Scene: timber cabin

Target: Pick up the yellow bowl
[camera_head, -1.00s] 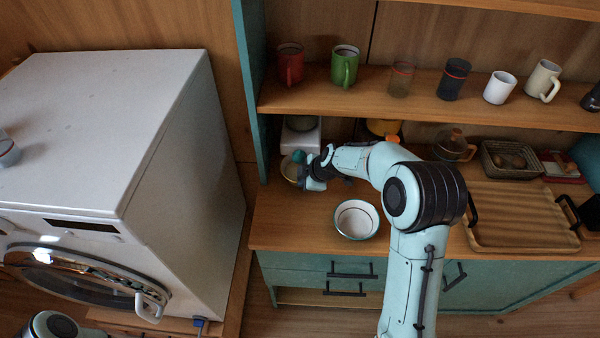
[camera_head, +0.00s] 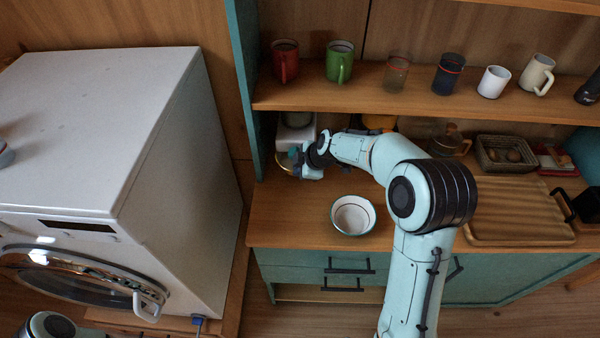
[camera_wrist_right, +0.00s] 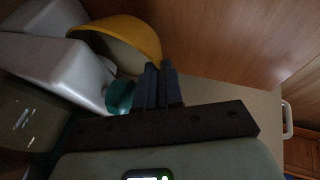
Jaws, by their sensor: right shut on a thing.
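The yellow bowl (camera_wrist_right: 122,36) shows in the right wrist view as a curved yellow wall with its rim meeting the fingers. My right gripper (camera_head: 300,165) is at the bowl's right side. In the right wrist view its dark fingers (camera_wrist_right: 162,84) are close together, shut on the bowl's rim. I cannot tell whether the bowl is clear of the counter. My left gripper is out of view.
A white appliance (camera_head: 296,133) stands close behind the bowl, against the teal side panel (camera_head: 247,90). A white bowl (camera_head: 352,215) with a teal rim stands nearer the counter's front edge. A shelf with several mugs (camera_head: 340,62) runs above. A wooden tray (camera_head: 520,238) lies to the right.

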